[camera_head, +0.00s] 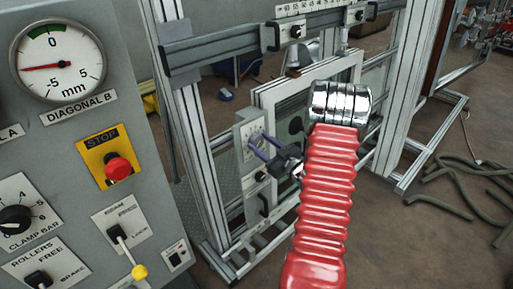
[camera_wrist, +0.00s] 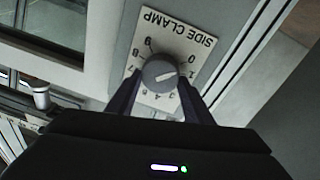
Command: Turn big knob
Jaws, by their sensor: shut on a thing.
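A round grey knob (camera_wrist: 158,71) with a white pointer line sits on a white plate lettered SIDE CLAMP (camera_wrist: 187,38), upside down in the wrist view. The pointer line lies toward the right, near the 1. My gripper (camera_wrist: 160,80) has one dark finger on each side of the knob and is shut on it. In the head view, my gripper (camera_head: 260,148) reaches the pale dial plate (camera_head: 249,130) on the metal frame. There the fingers cover part of the dial, and the red ribbed sleeve of my arm hides what lies behind it.
A grey control panel (camera_head: 135,70) fills the left, with a gauge (camera_head: 57,62), a red stop button (camera_head: 118,168), a clamp bar knob (camera_head: 14,219) and a yellow-tipped lever (camera_head: 139,271). Frame posts (camera_head: 190,130) stand close around my arm. Hoses (camera_head: 462,203) lie on the floor at right.

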